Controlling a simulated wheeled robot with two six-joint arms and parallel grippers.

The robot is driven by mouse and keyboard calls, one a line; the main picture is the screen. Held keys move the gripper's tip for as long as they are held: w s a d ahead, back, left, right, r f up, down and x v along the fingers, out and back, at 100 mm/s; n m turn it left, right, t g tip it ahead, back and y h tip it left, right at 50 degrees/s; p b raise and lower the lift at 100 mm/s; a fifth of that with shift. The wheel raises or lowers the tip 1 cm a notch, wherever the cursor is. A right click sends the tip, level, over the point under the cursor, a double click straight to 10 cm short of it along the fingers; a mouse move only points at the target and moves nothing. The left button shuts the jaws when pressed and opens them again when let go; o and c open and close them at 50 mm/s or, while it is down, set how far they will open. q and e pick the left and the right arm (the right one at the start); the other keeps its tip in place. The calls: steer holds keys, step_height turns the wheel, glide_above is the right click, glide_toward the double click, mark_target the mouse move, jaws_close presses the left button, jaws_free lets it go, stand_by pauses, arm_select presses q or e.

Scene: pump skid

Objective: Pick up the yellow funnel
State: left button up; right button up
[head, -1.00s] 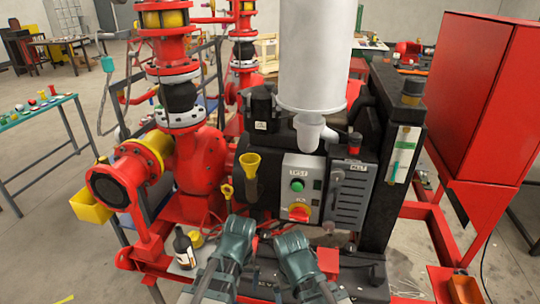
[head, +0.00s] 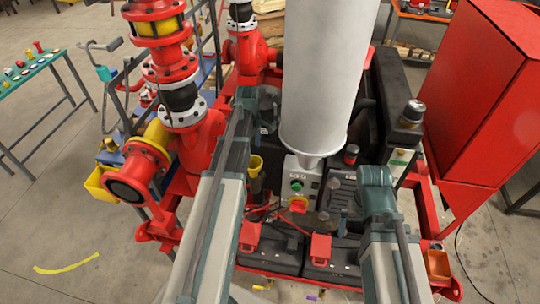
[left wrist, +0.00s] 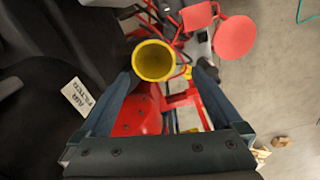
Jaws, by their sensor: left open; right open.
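The yellow funnel (head: 256,162) stands mouth up beside the grey control panel, with its lower part in a dark holder. In the left wrist view the round yellow funnel (left wrist: 153,61) shows from above, near the line between the fingertips. My left gripper (left wrist: 169,70) is open, its two dark blue fingers spread on either side of the funnel's rim, with no clear contact. In the head view my left arm passes close to the funnel's left, and its fingers are hard to make out. My right gripper (head: 340,202) is open and empty, partly hidden, low in front of the dark vented box.
The control panel (head: 299,183) with green and red knobs is just right of the funnel. A large white cylinder (head: 320,80) rises behind it. Red piping (head: 200,140) stands to the left. Black boxes with red caps (head: 320,247) lie in front.

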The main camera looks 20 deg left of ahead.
mark_target(253, 162)
arm_select(q)
steer(key=shift+w+a+r, duration=0.25)
steer(key=shift+w+r, duration=0.3)
steer(key=shift+w, duration=0.1)
step_height(253, 162, down, 9)
steer(key=b, duration=0.8)
steer(key=shift+r, duration=0.15)
arm_select(e)
step_height(253, 162, down, 8)
steer(key=shift+w+d+r, duration=0.2)
steer(key=shift+d, duration=0.1)
arm_select(q)
step_height(253, 162, down, 5)
steer(key=b, duration=0.5)
steer(key=shift+s+d+b, duration=0.1)
steer(key=shift+b, duration=0.25)
arm_select(e)
step_height(253, 162, down, 5)
steer(key=shift+f, duration=0.1)
arm_select(q)
steer(key=c, duration=1.3)
steer(key=shift+r, duration=0.1)
